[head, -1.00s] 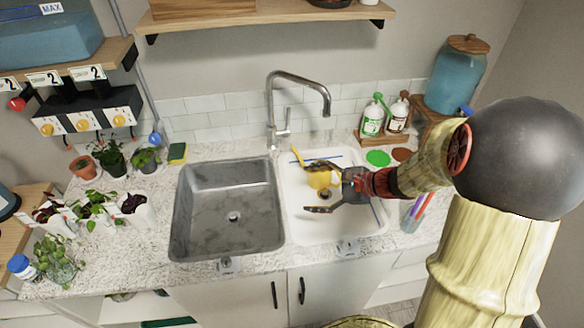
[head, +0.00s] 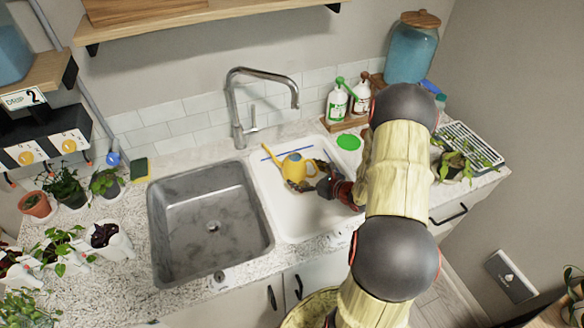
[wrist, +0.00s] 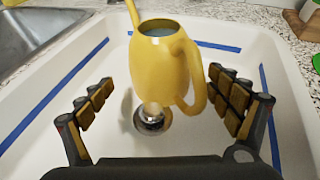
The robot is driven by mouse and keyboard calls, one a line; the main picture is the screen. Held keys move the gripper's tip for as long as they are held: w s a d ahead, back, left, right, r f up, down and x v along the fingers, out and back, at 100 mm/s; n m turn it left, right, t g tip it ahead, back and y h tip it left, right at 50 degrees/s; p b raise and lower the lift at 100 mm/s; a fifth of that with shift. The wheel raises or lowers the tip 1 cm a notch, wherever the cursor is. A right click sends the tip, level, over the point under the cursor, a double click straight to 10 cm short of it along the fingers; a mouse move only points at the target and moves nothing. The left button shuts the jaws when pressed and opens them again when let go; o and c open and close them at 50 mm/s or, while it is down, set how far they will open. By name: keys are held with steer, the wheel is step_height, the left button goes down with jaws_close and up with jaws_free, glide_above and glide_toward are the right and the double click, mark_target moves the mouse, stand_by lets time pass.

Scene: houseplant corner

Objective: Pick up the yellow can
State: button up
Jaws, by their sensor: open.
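The yellow can (head: 295,168) is a small watering can with a spout and a loop handle. It is in the white sink basin (head: 290,226), and its spout points to the upper left in the head view. In the wrist view the can (wrist: 160,70) is near the middle, its top open and its handle on the right. My gripper (head: 308,176) is open, low over the basin at the can's right side. In the wrist view its fingers (wrist: 158,75) are spread to the left and right of the can, with visible gaps. The can's underside is hard to make out.
Blue tape strips (wrist: 215,45) line the basin. A grey sink (head: 212,225) is to the left and a tall faucet (head: 240,105) stands behind. Bottles (head: 338,105) and a green disc (head: 348,142) are at the back right. Potted plants (head: 62,185) crowd the left counter.

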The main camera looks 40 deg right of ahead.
steer(key=b+x, duration=0.1)
steer(key=x, duration=0.4)
steer(key=shift+w+r, duration=0.1)
steer(key=shift+w, duration=0.2)
steer(key=shift+r, duration=0.1)
steer(key=c, duration=0.3)
steer(key=shift+s, duration=0.1)
steer(key=c, duration=1.5)
